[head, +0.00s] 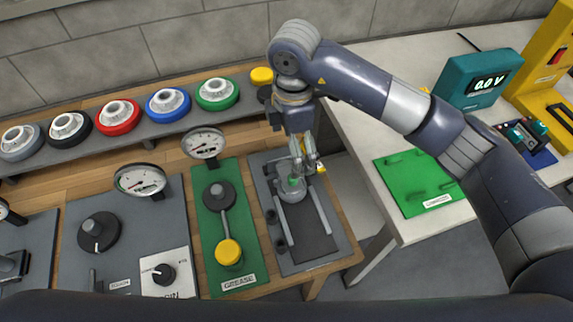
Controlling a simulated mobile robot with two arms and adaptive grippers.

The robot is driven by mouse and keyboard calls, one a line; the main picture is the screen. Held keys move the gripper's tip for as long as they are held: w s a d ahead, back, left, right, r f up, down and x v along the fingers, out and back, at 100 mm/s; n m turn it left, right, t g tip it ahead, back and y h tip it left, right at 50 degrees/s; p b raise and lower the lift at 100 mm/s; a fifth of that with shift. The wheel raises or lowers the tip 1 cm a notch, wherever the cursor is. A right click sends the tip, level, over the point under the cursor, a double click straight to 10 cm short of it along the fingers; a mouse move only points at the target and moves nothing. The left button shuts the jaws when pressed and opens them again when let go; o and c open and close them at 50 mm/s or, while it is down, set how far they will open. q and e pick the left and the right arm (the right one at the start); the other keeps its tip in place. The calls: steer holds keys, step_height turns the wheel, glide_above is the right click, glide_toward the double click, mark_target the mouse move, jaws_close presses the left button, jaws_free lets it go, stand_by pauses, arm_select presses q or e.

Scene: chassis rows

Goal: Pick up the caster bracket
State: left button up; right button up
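My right gripper (306,160) points down over the dark grey fixture plate (312,243) at the right end of the wooden bench. A small grey metal part (291,190) with a green spot is just below its fingertips, at the far end of two light rails. It may be the caster bracket, but I cannot be sure. The fingers overlap the part in this view, so I cannot tell whether they touch it or how far apart they are. My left gripper is not in view.
A green grease plate (240,261) with a yellow-topped lever and gauge stands just left. A shelf holds several coloured wheels, including a green one (217,93). On the white table at right are a green board (418,186) and a teal meter (480,80).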

mark_target(288, 172)
step_height(288, 172, down, 2)
steer(key=shift+s, duration=0.15)
steer(key=shift+f, duration=0.3)
steer(key=f, duration=0.1)
steer(key=f+p, duration=0.1)
steer(key=f, duration=0.2)
steer(key=shift+s+a+f+p, duration=0.1)
steer(key=shift+a+f+p, duration=0.05)
steer(key=shift+a+p, duration=0.25)
steer(key=shift+f, duration=0.45)
steer(key=shift+c, duration=0.4)
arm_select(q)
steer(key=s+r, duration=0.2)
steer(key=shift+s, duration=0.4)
arm_select(e)
steer(key=shift+r, duration=0.15)
steer(key=c, duration=1.2)
